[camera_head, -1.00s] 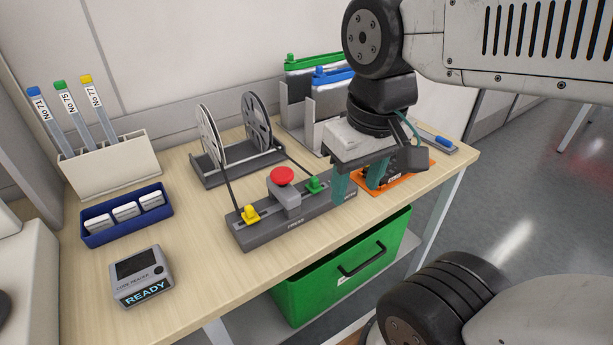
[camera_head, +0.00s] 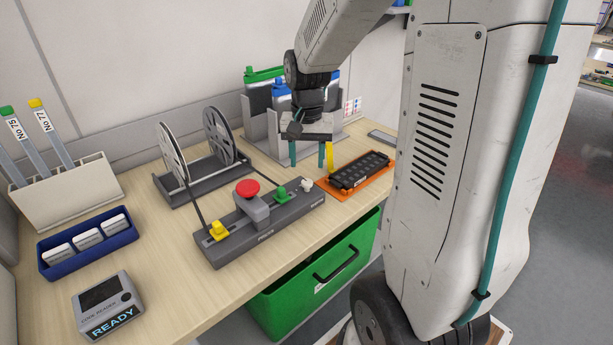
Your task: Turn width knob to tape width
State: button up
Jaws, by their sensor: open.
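A dark grey splicing device (camera_head: 262,233) lies along the table's middle. It carries a yellow knob-like part (camera_head: 218,230), a red mushroom button (camera_head: 247,188), a green part (camera_head: 281,194) and a small white knob (camera_head: 307,185) at its right end. I cannot tell for certain which is the width knob; its markings are too small to read. Two tape reels (camera_head: 220,137) stand behind it, with dark tape running down to the device. My gripper (camera_head: 307,154) is open and empty, teal fingers pointing down, behind the device's right end and apart from the white knob.
An orange tray (camera_head: 329,191) with a black slotted part sits right of the device. Feeders with green and blue tops (camera_head: 265,74) stand behind my gripper. A blue bin (camera_head: 120,240), code reader (camera_head: 108,305) and tube rack (camera_head: 65,195) are left. A green drawer (camera_head: 310,283) hangs below.

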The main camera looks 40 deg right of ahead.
aim_at(307, 181)
notch_tip(307, 181, down, 6)
jog(key=shift+r, duration=0.1)
jog(key=c, duration=1)
